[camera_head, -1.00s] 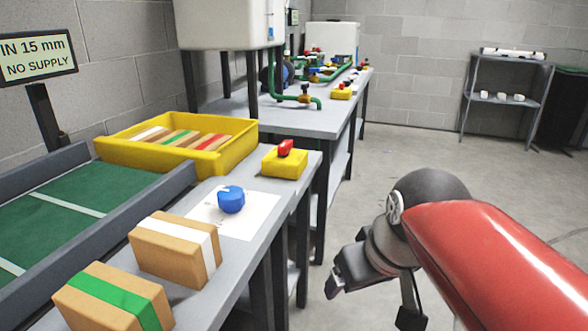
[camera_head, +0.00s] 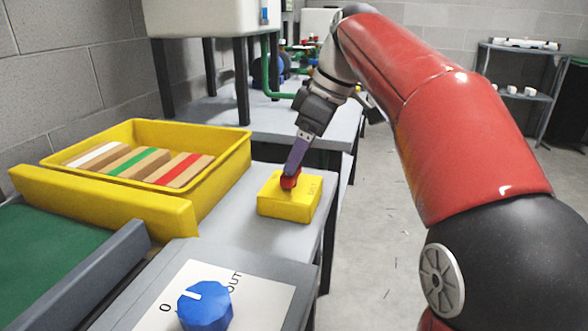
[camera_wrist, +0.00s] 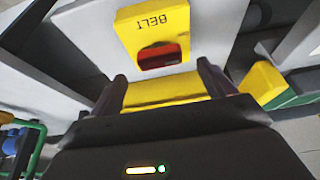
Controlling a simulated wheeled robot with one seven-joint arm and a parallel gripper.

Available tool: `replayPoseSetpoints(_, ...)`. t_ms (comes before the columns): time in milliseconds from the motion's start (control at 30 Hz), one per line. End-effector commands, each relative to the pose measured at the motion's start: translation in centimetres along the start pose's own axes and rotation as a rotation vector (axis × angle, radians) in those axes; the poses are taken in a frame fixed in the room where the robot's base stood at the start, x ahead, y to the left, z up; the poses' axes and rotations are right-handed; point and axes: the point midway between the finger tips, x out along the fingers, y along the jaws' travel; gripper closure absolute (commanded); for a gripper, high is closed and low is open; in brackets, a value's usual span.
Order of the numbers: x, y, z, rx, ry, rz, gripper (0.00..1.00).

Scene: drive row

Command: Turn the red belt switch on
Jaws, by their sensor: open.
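The red switch (camera_head: 290,181) sits on top of a yellow box (camera_head: 299,207) on the grey bench. My gripper (camera_head: 291,172) reaches down to the switch from behind, with its fingertips at or just above it. In the wrist view, the box (camera_wrist: 142,22) reads BELT upside down, and the switch (camera_wrist: 159,58) shows red in a dark surround. My open gripper (camera_wrist: 162,84) has one finger to each side of the switch's line. I cannot tell whether the fingers touch it, and the switch's on or off position is unclear.
A yellow tray (camera_head: 233,158) with striped blocks stands left of the box. A blue knob (camera_head: 205,306) on a white plate is in the front. A green belt (camera_head: 40,262) runs at the left. Another bench (camera_head: 250,120) with green pipes stands behind. Floor at the right is clear.

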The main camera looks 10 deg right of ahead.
Motion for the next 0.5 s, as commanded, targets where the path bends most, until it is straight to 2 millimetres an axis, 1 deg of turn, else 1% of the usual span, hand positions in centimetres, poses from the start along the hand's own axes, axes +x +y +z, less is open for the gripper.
replayPoseSetpoints(33,1.1,-0.1,0.1,0.000,-0.001,-0.002,0.18)
replayPoseSetpoints(200,3.3,0.0,0.1,0.001,0.000,0.000,0.18)
replayPoseSetpoints(333,4.1,0.0,0.0,0.001,0.000,0.001,0.18)
replayPoseSetpoints(500,4.2,0.0,0.0,0.002,0.000,0.003,0.18)
